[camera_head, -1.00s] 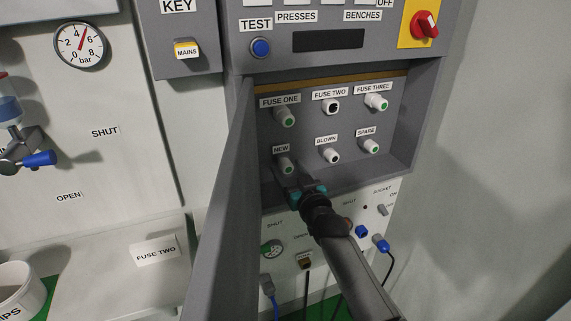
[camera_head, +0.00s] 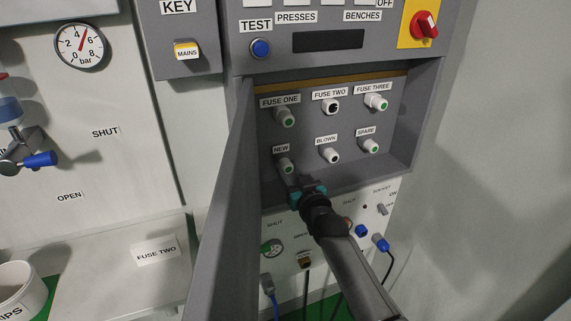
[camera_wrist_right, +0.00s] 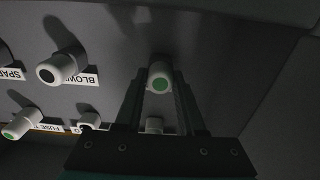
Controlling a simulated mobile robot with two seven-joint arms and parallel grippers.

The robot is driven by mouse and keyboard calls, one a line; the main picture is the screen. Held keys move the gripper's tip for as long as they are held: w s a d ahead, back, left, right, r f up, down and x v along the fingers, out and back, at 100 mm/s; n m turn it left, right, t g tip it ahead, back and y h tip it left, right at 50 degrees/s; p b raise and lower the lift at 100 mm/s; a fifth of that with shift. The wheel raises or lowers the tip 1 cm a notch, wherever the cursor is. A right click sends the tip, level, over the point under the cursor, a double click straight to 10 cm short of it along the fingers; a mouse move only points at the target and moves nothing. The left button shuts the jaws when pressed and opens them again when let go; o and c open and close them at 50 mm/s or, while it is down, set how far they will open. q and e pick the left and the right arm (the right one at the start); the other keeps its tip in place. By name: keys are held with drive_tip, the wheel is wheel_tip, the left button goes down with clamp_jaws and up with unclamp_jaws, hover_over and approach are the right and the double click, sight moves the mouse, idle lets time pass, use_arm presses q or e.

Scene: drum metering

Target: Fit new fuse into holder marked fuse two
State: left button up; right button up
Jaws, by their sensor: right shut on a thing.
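The new fuse (camera_head: 285,166), a white cap with a green end, shows at the holder labelled NEW in the lower left of the panel. My right gripper (camera_head: 289,178) is shut on it. In the right wrist view the fuse (camera_wrist_right: 159,75) sits between the two fingers. I cannot tell whether it is still seated. The holder marked FUSE TWO (camera_head: 332,106) is at the top middle of the panel, with a dark opening and no green end. It also shows in the right wrist view (camera_wrist_right: 88,120). My left gripper is out of view.
Capped fuses stand at FUSE ONE (camera_head: 286,117), FUSE THREE (camera_head: 377,102) and SPARE (camera_head: 370,146). The BLOWN holder (camera_head: 330,155) has a dark end. An open grey door (camera_head: 222,210) stands left of the recess. Free air lies right of the cabinet.

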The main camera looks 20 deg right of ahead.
sight(289, 169)
clamp_jaws()
drive_tip(key=shift+s, duration=0.15)
idle(0.8)
drive_tip(key=shift+s+a+p, duration=0.1)
drive_tip(key=shift+s+p, duration=0.95)
drive_tip(key=shift+s, duration=0.3)
drive_tip(key=shift+s+a+p, duration=0.1)
drive_tip(key=shift+s+p, duration=0.75)
drive_tip(key=shift+s, duration=0.65)
drive_tip(key=shift+s+a+p, duration=0.1)
drive_tip(key=shift+s+p, duration=1.05)
drive_tip(key=shift+s, duration=0.9)
